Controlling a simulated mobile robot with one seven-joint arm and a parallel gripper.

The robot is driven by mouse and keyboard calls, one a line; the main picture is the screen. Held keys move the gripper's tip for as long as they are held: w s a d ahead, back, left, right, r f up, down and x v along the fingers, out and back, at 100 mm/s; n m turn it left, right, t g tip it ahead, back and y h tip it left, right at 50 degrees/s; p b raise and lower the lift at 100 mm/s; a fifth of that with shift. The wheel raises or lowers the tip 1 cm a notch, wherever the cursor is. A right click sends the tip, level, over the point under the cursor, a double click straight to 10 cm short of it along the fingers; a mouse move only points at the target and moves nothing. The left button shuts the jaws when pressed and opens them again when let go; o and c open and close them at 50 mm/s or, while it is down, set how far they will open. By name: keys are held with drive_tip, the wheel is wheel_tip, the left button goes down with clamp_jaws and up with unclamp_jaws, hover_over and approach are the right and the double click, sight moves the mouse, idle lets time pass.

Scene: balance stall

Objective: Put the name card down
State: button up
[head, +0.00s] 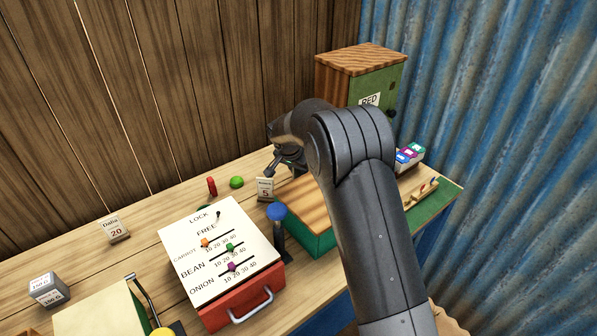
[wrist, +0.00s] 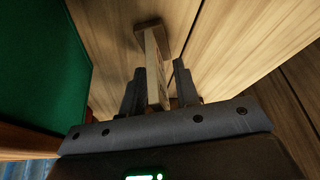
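A small name card (head: 265,189) with a 5 on it stands on the wooden table, left of the wood-topped green box. In the wrist view the card (wrist: 154,62) shows edge-on, its wooden foot appearing to rest on the table planks. My gripper (head: 275,172) is low over the table at the card. In the wrist view its fingertips (wrist: 160,72) are on either side of the card, with narrow gaps showing beside it, so it looks open around the card. The lower part of the card is partly hidden by the fingers.
A second card (head: 115,229) reading Dalia 20 stands at the left. A slider panel (head: 215,250) and a blue-knobbed lever (head: 278,213) are in front. A red piece (head: 212,186) and a green ball (head: 237,182) lie nearby. The green box (head: 310,235) is close on the right.

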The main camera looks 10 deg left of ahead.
drive_tip(key=v, duration=1.2)
drive_tip(key=s+d+r+n+y, duration=0.1)
drive_tip(key=s+d+r, duration=0.6)
drive_tip(key=s+d, duration=0.25)
drive_tip(key=s+d+r+n, duration=0.1)
drive_tip(key=s+d+r, duration=0.5)
drive_tip(key=s+d, duration=0.3)
drive_tip(key=s+d+f+n, duration=0.1)
drive_tip(key=s+d, duration=0.3)
drive_tip(key=s, duration=0.6)
drive_tip(key=s+d+f+n+t, duration=0.1)
drive_tip(key=s+d, duration=0.4)
drive_tip(key=s, duration=0.5)
drive_tip(key=shift+s+f+n+t+y, duration=0.2)
drive_tip(key=shift+f+n+t+y, duration=0.1)
drive_tip(key=o, duration=1)
